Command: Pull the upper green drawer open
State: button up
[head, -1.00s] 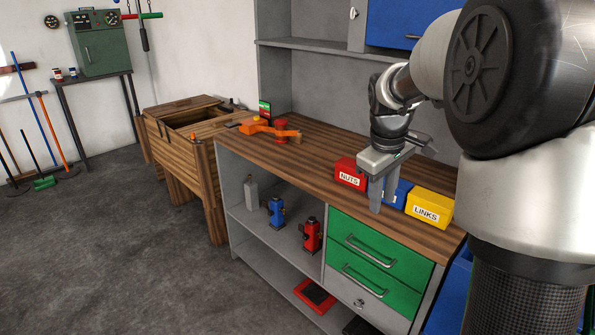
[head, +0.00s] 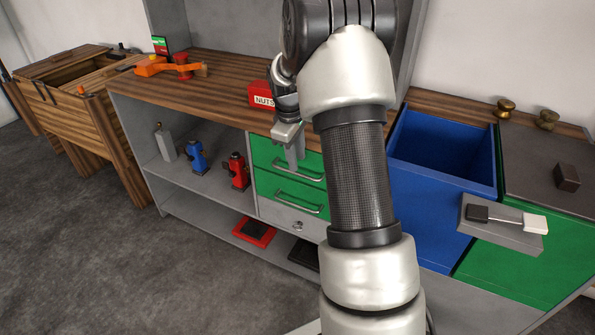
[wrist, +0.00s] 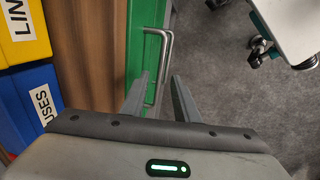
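The upper green drawer (head: 262,152) is in the cabinet under the wooden worktop, and its front looks flush with the cabinet. My gripper (head: 294,163) points down in front of it, close to its metal bar handle (head: 305,175). My arm hides the drawer's right part. In the wrist view the green front (wrist: 138,38) runs beside the worktop edge. My gripper (wrist: 161,78) is open there, with one finger on each side of the handle bar (wrist: 165,58). I cannot tell whether a finger touches it. The lower green drawer (head: 270,187) is directly below.
A red NUTS bin (head: 263,96) stands on the worktop (head: 225,88); blue (wrist: 38,100) and yellow (wrist: 22,35) bins show in the wrist view. A blue open container (head: 440,150) is right of my arm. The floor (head: 110,260) in front is clear.

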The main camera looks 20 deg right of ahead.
aim_at(298, 173)
jog(key=shift+w+d+f+b, duration=0.15)
jog(key=shift+d+f+b, duration=0.05)
jog(key=shift+f, duration=0.95)
jog(key=shift+w+d+f+b, duration=0.1)
jog(key=shift+d+f+b, duration=0.1)
jog(key=shift+f, duration=0.95)
grip_shut()
jog(key=shift+a, duration=0.1)
